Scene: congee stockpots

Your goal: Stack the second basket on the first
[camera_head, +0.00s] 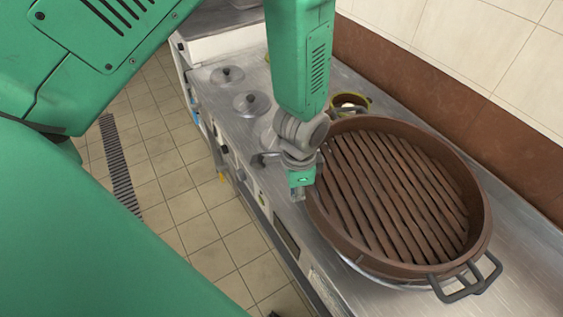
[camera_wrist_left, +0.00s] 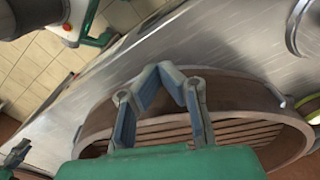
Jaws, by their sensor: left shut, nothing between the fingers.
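A large round brown basket (camera_head: 400,195) with a slatted floor sits on a metal rim or pot on the counter in the head view. It looks empty. Only one basket is clearly distinguishable; I cannot tell whether another lies under it. A dark handle (camera_head: 466,284) juts out at its near right end. My left gripper (camera_head: 298,192) is at the basket's left rim, pointing down. In the left wrist view its fingertips (camera_wrist_left: 173,80) meet above the basket (camera_wrist_left: 240,125), with nothing between them. I cannot tell whether they touch the rim.
The steel counter (camera_head: 530,270) runs along the tiled wall (camera_head: 480,50). Round lids (camera_head: 251,104) lie on the counter behind my left gripper. A small yellow-green pot (camera_head: 362,101) stands just behind the basket. The tiled floor (camera_head: 190,195) left of the counter is open.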

